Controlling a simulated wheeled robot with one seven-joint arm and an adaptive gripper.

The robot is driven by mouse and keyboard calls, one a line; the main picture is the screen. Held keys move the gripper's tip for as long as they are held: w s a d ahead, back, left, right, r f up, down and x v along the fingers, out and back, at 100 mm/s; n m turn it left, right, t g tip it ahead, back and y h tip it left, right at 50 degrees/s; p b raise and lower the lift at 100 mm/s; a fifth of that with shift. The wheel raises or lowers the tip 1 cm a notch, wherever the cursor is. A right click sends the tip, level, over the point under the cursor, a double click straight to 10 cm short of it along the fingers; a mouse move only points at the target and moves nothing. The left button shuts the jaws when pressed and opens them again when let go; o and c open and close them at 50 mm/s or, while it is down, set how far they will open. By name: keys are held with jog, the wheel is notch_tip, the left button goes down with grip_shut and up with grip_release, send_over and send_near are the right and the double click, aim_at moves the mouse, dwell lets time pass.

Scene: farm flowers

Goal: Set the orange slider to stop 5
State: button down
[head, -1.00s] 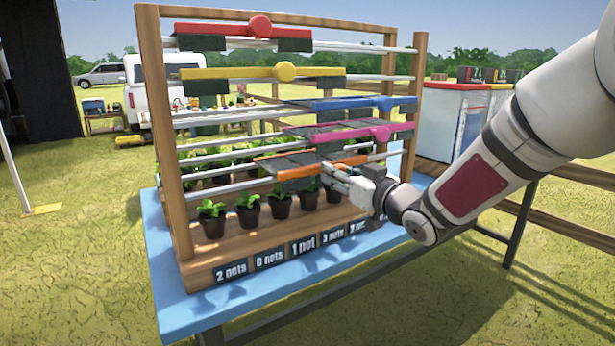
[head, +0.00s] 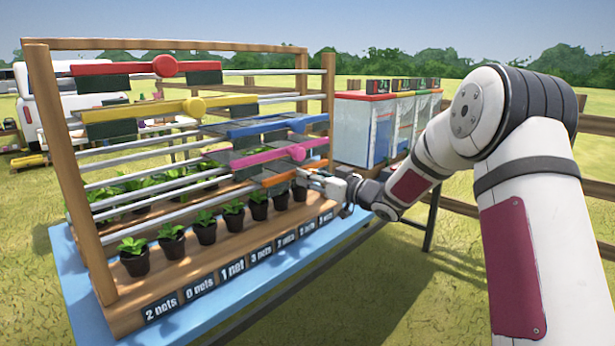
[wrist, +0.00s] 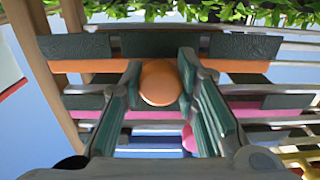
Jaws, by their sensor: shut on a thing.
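The orange slider (head: 292,174) is the lowest of the coloured sliders on the wooden rack. It sits toward the right end of its rails, above the right-hand pots and near the right post. My gripper (head: 308,179) reaches it from the front right. In the wrist view the slider's round orange knob (wrist: 158,84) lies between the two fingers of my gripper (wrist: 158,100), which are closed around it. Orange bar parts show on both sides of the knob. Number signs (head: 233,270) run along the base; those at the right are too small to read surely.
Pink (head: 285,152), blue (head: 272,125), yellow (head: 180,109) and red (head: 150,66) sliders sit on rails above. Potted plants (head: 171,241) stand in a row below. The right post (head: 328,105) is close to my gripper. Coloured-top cabinets (head: 375,125) stand behind at the right.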

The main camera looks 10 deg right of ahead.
jog(key=shift+w+d+r, duration=0.1)
jog(key=shift+d+r, duration=0.05)
jog(key=shift+d, duration=0.2)
jog(key=c, duration=1.2)
grip_release()
jog(key=shift+a, duration=0.1)
jog(key=v, duration=1.2)
jog(key=shift+w, duration=0.1)
